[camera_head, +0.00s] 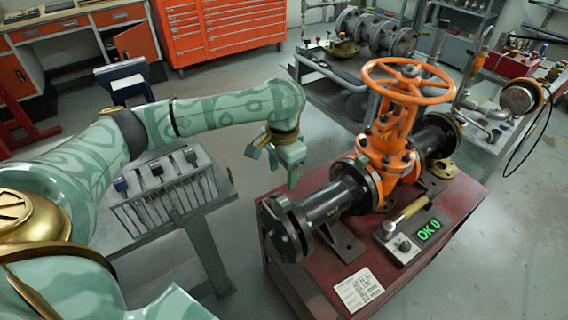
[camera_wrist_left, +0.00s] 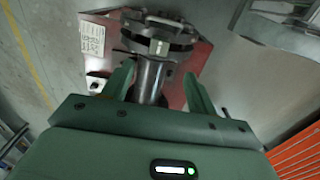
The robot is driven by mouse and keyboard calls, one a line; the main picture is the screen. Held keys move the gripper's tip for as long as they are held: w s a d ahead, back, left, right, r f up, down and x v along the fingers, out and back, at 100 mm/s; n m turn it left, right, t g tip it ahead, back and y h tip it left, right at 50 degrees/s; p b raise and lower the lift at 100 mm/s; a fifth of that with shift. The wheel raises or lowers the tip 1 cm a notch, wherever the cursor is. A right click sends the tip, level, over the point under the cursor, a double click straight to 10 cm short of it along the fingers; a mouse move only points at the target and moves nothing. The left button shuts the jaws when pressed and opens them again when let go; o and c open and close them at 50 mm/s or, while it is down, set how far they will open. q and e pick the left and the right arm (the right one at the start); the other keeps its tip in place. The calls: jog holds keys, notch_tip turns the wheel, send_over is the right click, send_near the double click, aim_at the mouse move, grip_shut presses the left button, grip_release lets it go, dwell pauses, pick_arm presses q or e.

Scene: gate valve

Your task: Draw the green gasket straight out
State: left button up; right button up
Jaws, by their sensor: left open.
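The orange gate valve (camera_head: 388,150) stands on a dark red bench, with black flanged pipe on both sides. The near pipe (camera_head: 330,200) ends in a dark flange pair (camera_head: 287,228) at lower left. In the left wrist view a small pale greenish patch (camera_wrist_left: 163,48) shows at the flange pair (camera_wrist_left: 155,32). I cannot tell whether it is the gasket; no green gasket is clear in the head view. My left gripper (camera_head: 273,166) is open and empty, above and behind the near pipe. Its fingers (camera_wrist_left: 156,88) show on either side of the pipe in the wrist view, apart from it.
A tool rack (camera_head: 170,180) stands left. Open floor (camera_head: 225,115) lies behind my left arm.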

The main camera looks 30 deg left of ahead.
aim_at(283, 201)
pick_arm(q)
notch_tip(283, 201, down, 12)
jog(key=b, duration=0.5)
jog(key=c, duration=1.1)
